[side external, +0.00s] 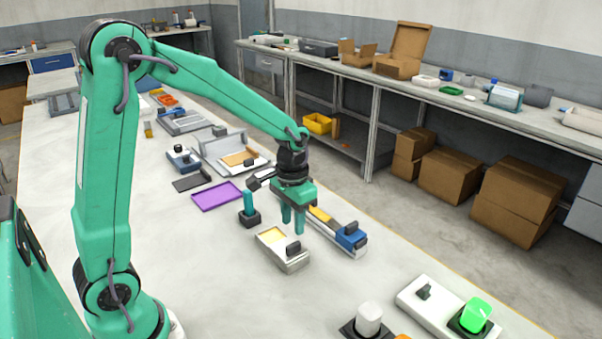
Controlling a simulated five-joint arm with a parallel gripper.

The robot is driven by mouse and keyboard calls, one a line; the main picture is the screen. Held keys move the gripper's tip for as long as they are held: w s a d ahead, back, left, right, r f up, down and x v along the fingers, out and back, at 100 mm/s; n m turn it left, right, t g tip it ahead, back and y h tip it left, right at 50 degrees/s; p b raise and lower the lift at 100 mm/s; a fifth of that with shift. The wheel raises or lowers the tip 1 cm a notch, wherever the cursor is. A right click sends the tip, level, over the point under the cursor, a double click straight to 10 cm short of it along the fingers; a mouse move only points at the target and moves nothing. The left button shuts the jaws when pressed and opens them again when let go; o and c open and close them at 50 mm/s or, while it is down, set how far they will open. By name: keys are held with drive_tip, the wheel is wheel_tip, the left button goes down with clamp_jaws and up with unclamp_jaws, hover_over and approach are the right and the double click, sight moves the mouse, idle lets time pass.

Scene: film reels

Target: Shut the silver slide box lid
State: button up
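A silver-grey box (207,165) stands open on the table, left of and behind my gripper in the side external view. It looks like the slide box. Its lid (222,145) appears raised, and an orange-tan panel shows inside. My gripper (293,222) points down over the table, in front and to the right of the box, clear of the lid. Its two green fingers are apart with nothing visible between them. Where the lid hinges is too small to tell.
A teal peg in a black base (249,217), a pale box with a black knob (283,253) and a blue-ended long tool (351,237) stand close around my gripper. A purple sheet (217,194) lies left. A green-lit button (475,315) is at front right. Bare table lies at front centre.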

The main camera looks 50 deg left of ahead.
sight(293, 243)
drive_tip(key=shift+f, duration=3.15)
clamp_jaws()
